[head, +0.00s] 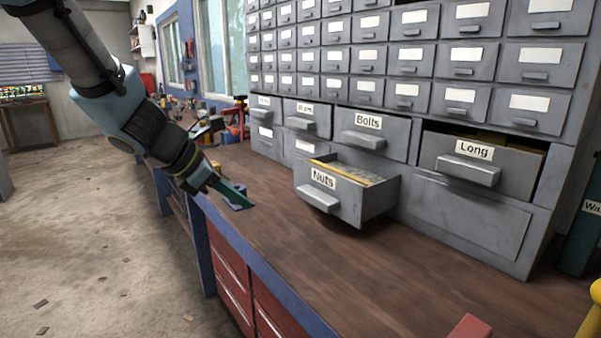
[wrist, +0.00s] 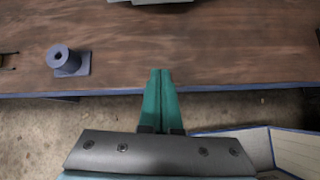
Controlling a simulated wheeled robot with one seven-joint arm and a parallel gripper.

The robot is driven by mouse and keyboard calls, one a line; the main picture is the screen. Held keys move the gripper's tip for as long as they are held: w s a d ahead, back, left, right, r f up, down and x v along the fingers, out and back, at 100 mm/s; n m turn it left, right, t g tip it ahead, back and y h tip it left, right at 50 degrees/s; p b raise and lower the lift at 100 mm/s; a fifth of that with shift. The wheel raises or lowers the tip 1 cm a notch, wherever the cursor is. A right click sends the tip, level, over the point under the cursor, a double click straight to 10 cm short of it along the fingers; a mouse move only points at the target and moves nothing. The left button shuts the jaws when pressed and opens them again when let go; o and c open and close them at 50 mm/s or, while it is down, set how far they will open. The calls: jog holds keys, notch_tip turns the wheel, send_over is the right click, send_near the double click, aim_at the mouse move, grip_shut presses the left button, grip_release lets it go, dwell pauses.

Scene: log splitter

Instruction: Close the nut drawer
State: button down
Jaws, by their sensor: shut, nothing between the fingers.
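The nut drawer (head: 335,196), grey with a "Nuts" label and a front handle, is pulled well out of the cabinet in the head view. Its inside shows a yellow edge and grey contents. My gripper (head: 239,197) has green fingers and is left of the drawer, apart from it, above the bench's front edge. In the wrist view my gripper (wrist: 160,72) has its two fingers together, with nothing between them. A grey edge at the top of the wrist view may be part of a drawer; I cannot tell which.
A small blue-grey spool-like part (wrist: 68,61) lies on the wooden bench (wrist: 220,50). A red object (head: 468,328) is at the front right. The bench before the nut drawer is clear.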

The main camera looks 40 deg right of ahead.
jog(key=shift+n+h, duration=0.4)
jog(key=shift+n, duration=0.4)
jog(key=d+f, duration=0.1)
jog(key=d, duration=0.2)
jog(key=s+d+f, duration=0.1)
jog(key=d+f, duration=0.1)
jog(key=d, duration=0.2)
jog(key=d+f, duration=0.1)
jog(key=d, duration=0.2)
jog(key=shift+s+d+f, duration=0.3)
jog(key=shift+d, duration=0.05)
jog(key=shift+s+d+r+p, duration=0.15)
jog(key=shift+d+p, duration=0.2)
jog(key=shift+d, duration=0.25)
jog(key=shift+w+d+r+p, duration=0.15)
jog(key=shift+d+p, duration=0.2)
jog(key=shift+d, duration=0.25)
jog(key=shift+s+d+f, duration=0.1)
jog(key=shift+d, duration=0.6)
jog(key=d+p, duration=0.1)
jog(key=d, duration=0.3)
jog(key=d+p, duration=0.1)
jog(key=d, duration=0.4)
jog(key=s+d+p, duration=0.1)
jog(key=d, duration=0.4)
jog(key=shift+d+p, duration=0.25)
jog(key=shift+p, duration=0.1)
jog(key=shift+w+d, duration=0.1)
jog(key=shift+d, duration=0.05)
